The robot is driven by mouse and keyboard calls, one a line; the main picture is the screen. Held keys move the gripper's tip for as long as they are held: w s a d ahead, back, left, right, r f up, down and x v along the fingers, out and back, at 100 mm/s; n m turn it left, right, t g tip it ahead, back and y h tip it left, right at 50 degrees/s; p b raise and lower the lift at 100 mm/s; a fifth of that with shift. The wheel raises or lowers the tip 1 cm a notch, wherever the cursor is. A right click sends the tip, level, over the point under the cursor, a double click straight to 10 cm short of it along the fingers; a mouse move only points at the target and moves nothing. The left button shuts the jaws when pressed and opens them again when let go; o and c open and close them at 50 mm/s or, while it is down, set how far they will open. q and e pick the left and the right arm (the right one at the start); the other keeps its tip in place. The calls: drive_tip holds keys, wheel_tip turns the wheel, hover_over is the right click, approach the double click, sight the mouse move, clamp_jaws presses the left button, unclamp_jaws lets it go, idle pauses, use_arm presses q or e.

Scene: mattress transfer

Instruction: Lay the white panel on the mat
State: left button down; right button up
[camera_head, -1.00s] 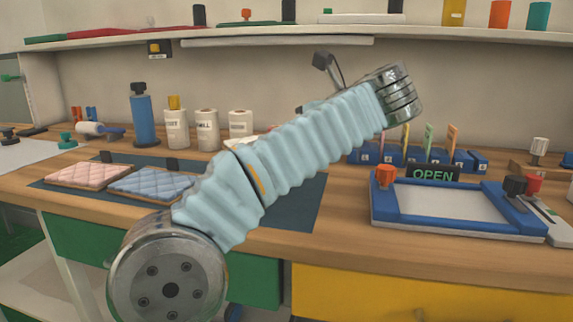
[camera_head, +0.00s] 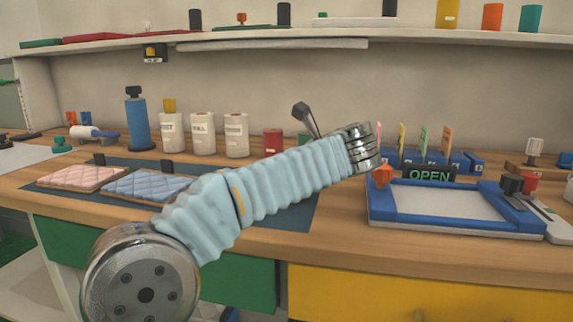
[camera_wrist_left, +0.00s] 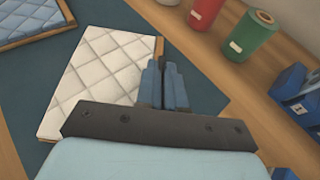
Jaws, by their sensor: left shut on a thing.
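The white quilted panel (camera_wrist_left: 105,70) with a wooden edge shows in the left wrist view, over the dark blue mat (camera_wrist_left: 30,110). I cannot tell whether it touches the mat or is held above it. My left gripper (camera_wrist_left: 163,65) is shut at the panel's right edge; its fingers hide the gripped spot. In the head view the mat (camera_head: 290,212) lies on the bench, and my left arm hides the white panel and the gripper. A pink panel (camera_head: 82,177) and a blue panel (camera_head: 145,186) lie side by side on the mat's left part. My right gripper is not in view.
A red can (camera_head: 272,142) and a green can (camera_wrist_left: 253,35) stand behind the mat. White canisters (camera_head: 203,134) and a blue bottle (camera_head: 137,122) stand at the back left. A blue-framed tray (camera_head: 405,222) and an OPEN sign (camera_head: 429,175) are right of the mat.

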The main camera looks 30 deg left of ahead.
use_arm(q)
drive_tip(key=c, duration=1.3)
unclamp_jaws()
drive_tip(key=shift+f, duration=0.1)
drive_tip(key=shift+o, duration=0.2)
drive_tip(key=shift+r+p, duration=0.35)
drive_tip(key=v, duration=1.2)
drive_tip(key=shift+f, duration=0.2)
